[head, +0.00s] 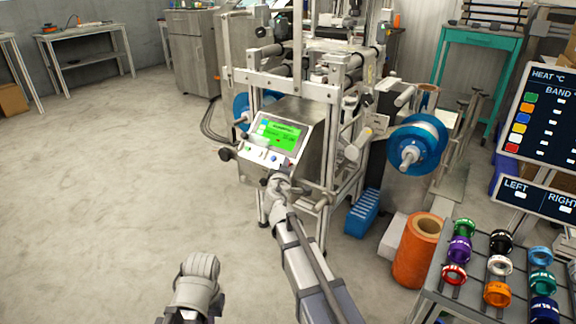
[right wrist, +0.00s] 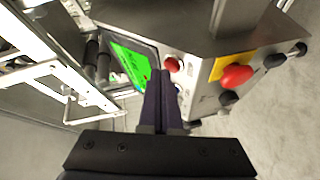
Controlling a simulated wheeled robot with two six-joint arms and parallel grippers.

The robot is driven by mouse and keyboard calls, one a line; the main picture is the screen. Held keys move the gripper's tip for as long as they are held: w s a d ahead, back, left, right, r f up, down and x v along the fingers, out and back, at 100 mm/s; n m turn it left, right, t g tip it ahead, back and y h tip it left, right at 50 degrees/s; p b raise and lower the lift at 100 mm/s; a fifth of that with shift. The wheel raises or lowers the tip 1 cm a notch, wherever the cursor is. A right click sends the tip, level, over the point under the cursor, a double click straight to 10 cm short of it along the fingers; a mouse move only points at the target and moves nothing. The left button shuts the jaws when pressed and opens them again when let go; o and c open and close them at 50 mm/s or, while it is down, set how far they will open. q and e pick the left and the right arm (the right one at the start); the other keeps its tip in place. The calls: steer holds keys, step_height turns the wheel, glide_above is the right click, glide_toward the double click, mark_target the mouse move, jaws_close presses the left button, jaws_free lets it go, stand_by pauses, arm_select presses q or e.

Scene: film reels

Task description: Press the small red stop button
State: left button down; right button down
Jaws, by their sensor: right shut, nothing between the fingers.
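The control panel has a green screen (head: 279,132), which also shows in the right wrist view (right wrist: 131,66). A small red button (right wrist: 174,64) sits on the panel beside the screen; a red spot at the panel's lower right shows in the head view (head: 288,162). A larger red mushroom button (right wrist: 237,75) stands on a yellow plate (right wrist: 217,66) farther right. My right gripper (right wrist: 163,74) is shut and empty, its tips just below the small red button in the picture. I cannot tell whether they touch anything.
Black knobs (right wrist: 275,61) stick out of the machine near the mushroom button. A blue reel (head: 418,146) is at the machine's right. An orange roll (head: 417,250) and a rack of coloured rings (head: 452,296) stand at the right. The floor at left is clear.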

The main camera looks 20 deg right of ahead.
steer(key=shift+w+d+f, duration=0.15)
steer(key=shift+f, duration=0.05)
steer(key=shift+r, duration=0.15)
steer(key=shift+s+a+r, duration=0.15)
steer(key=shift+s+a, duration=0.05)
steer(key=shift+s, duration=0.05)
stand_by(0.3)
steer(key=shift+r+p, duration=0.1)
steer(key=shift+p, duration=0.2)
steer(key=s+a+r+p, duration=0.1)
steer(key=a+r+p, duration=0.1)
steer(key=s+a+r+p, duration=0.1)
steer(key=r+p, duration=0.1)
steer(key=shift+s+a, duration=0.2)
steer(key=shift+s, duration=0.1)
stand_by(0.5)
